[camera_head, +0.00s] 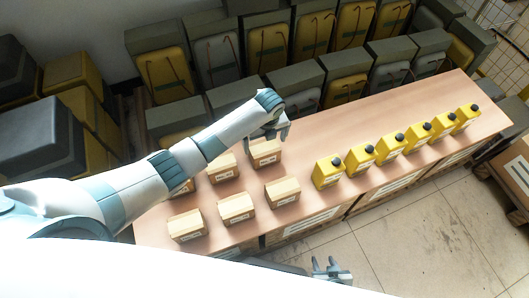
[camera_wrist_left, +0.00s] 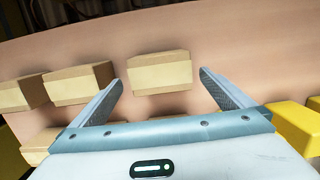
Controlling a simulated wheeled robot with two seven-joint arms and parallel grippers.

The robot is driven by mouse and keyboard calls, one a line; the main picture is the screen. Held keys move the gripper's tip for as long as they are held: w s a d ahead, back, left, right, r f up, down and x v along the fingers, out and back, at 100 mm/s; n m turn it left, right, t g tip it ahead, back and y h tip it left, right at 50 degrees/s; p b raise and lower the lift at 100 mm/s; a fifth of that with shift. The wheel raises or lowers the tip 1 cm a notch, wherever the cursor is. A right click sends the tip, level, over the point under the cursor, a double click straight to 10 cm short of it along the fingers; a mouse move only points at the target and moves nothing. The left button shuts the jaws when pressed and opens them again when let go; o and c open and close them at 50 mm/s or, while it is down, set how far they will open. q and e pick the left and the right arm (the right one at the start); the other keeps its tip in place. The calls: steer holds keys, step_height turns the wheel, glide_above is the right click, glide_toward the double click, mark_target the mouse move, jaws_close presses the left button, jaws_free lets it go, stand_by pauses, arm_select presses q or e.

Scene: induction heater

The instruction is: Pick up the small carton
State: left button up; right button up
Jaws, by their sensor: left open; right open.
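Several small brown cartons stand in two rows on the table (camera_head: 150,236). The back-row carton (camera_head: 265,153) nearest the yellow containers sits just below my left gripper (camera_head: 278,132). In the left wrist view a carton (camera_wrist_left: 160,72) shows beyond and between the open, empty fingers (camera_wrist_left: 160,84), apart from them. Another back-row carton (camera_head: 223,169) is to its left, and one more is partly hidden by my left arm. The front row has a left carton (camera_head: 187,226), a middle one (camera_head: 236,208) and a right one (camera_head: 282,192). My right gripper (camera_head: 331,268) is open and empty, low in front of the table.
A row of yellow containers with black caps (camera_head: 328,172) stands along the table's right half. Grey and yellow cases (camera_head: 165,72) crowd the floor behind the table. Tiled floor (camera_head: 420,235) in front is clear. Bare tabletop lies behind the yellow containers.

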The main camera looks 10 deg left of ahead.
arm_select(q)
step_height(320, 180, down, 2)
steer(key=shift+w+f, duration=0.1)
steer(key=shift+a+f, duration=0.1)
steer(key=shift+f, duration=0.15)
arm_select(e)
steer(key=shift+s+f, duration=0.15)
arm_select(q)
steer(key=c, duration=1.6)
steer(key=shift+w+r, duration=0.1)
steer(key=shift+c, duration=0.2)
